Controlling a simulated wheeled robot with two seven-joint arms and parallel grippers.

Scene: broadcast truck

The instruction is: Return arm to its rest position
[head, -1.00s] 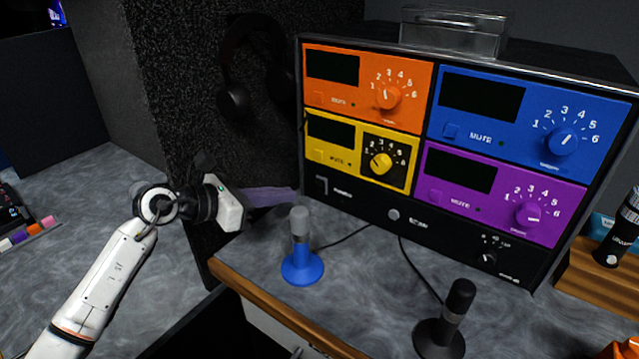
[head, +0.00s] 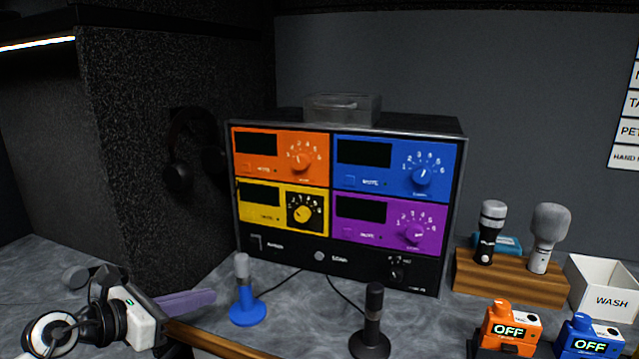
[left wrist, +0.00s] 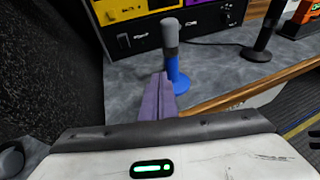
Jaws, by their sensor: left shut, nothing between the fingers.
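My left gripper (head: 188,302) is at the lower left of the head view, low over the grey counter. Its purple fingers are together with nothing between them. In the left wrist view its fingers (left wrist: 157,97) point toward the blue desk microphone (left wrist: 175,62), which stands upright just beyond them. In the head view the blue microphone (head: 242,295) stands to the right of the fingertips, in front of the rack of coloured panels (head: 340,270). My right gripper is not in view.
A black desk microphone (head: 371,325) stands nearer the front. A wooden stand (head: 510,284) with two microphones, a white WASH bin (head: 600,290), and orange (head: 508,330) and blue (head: 590,338) packs reading OFF are at right. Headphones (head: 190,150) hang on the dark side panel. A wooden edge borders the counter.

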